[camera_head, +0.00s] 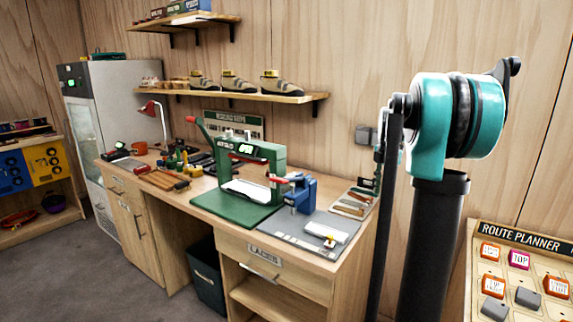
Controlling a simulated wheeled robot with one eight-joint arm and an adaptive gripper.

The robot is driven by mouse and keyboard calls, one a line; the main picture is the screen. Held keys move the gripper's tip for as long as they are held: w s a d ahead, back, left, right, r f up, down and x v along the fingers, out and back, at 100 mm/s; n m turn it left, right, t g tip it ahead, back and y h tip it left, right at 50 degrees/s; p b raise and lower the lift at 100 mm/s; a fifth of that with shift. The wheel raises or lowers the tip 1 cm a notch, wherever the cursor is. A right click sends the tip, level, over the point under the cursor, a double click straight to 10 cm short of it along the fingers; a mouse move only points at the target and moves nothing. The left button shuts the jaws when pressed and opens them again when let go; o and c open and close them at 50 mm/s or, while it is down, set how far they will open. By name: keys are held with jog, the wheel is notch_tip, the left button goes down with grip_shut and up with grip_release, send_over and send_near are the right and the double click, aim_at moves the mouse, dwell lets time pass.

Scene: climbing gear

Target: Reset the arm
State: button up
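A teal and black jointed assembly (457,115) stands large and close at the right, on a thick black upright. It appears to be my own arm. A thin dark bar hangs down on its left side, with smaller teal and grey parts behind it. I cannot make out two fingertips anywhere, so my gripper does not show. Nothing can be seen held.
A wooden workbench (317,261) runs along the wall, bearing a green press (273,153), a blue vise (300,194), a red lamp (152,108) and tools. A shoe shelf (238,95) hangs above. A route planner board (520,243) stands at right. Grey floor is clear at front left.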

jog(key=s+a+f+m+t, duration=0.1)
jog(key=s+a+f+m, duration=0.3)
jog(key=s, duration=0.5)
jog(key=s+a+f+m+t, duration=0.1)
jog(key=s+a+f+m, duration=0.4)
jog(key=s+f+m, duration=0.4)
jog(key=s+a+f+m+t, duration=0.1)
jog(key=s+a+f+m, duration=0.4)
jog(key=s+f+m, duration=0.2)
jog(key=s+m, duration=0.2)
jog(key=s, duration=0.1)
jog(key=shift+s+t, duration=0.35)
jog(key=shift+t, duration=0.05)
